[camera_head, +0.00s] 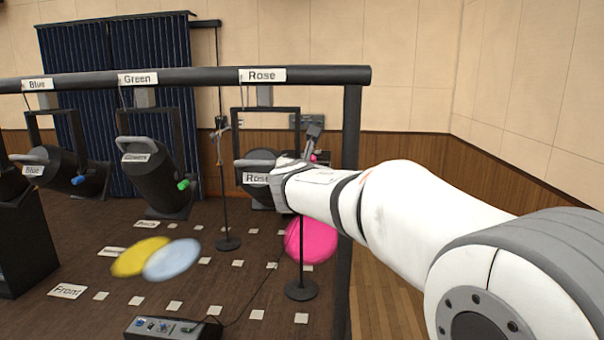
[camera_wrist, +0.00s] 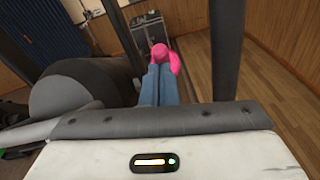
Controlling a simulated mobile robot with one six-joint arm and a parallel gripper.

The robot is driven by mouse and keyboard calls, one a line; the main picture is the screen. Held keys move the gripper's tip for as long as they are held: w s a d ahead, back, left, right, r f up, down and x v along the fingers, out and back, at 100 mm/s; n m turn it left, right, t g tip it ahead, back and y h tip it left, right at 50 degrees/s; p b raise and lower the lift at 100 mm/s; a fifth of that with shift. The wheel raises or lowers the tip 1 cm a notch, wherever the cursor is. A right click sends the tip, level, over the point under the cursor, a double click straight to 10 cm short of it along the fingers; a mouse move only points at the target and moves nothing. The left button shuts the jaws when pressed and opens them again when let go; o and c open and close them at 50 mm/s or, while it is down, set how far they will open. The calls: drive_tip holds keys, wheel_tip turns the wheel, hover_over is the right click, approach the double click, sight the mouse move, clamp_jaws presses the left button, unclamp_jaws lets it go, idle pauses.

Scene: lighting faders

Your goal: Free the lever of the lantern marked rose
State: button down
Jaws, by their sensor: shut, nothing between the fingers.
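The lantern marked Rose (camera_head: 262,158) hangs in a yoke under the dark bar, right of the green one. Its dark round body (camera_wrist: 82,88) fills the left of the wrist view. A bright pink knob shows just past my fingertips in the wrist view (camera_wrist: 159,50); a bit of pink also shows above my wrist in the head view (camera_head: 314,158). My gripper (camera_wrist: 158,70) is shut and empty, its two bluish fingers side by side beside the lantern body. The fingertips overlap the pink in the picture; I cannot tell whether they touch it. My arm hides the fingers in the head view.
The green lantern (camera_head: 148,170) and blue lantern (camera_head: 62,172) hang to the left. The bar (camera_head: 200,76) has an upright post (camera_head: 349,120) close to my arm. Yellow (camera_head: 140,256), pale blue (camera_head: 172,259) and pink (camera_head: 311,240) discs show low down. A control box (camera_head: 172,327) stands in front.

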drive_tip(key=shift+w+r, duration=0.2)
drive_tip(key=shift+r, duration=0.1)
idle(0.4)
drive_tip(key=s+a+r, duration=0.2)
drive_tip(key=s+r, duration=0.5)
drive_tip(key=s, duration=0.2)
drive_tip(key=shift+b, duration=0.45)
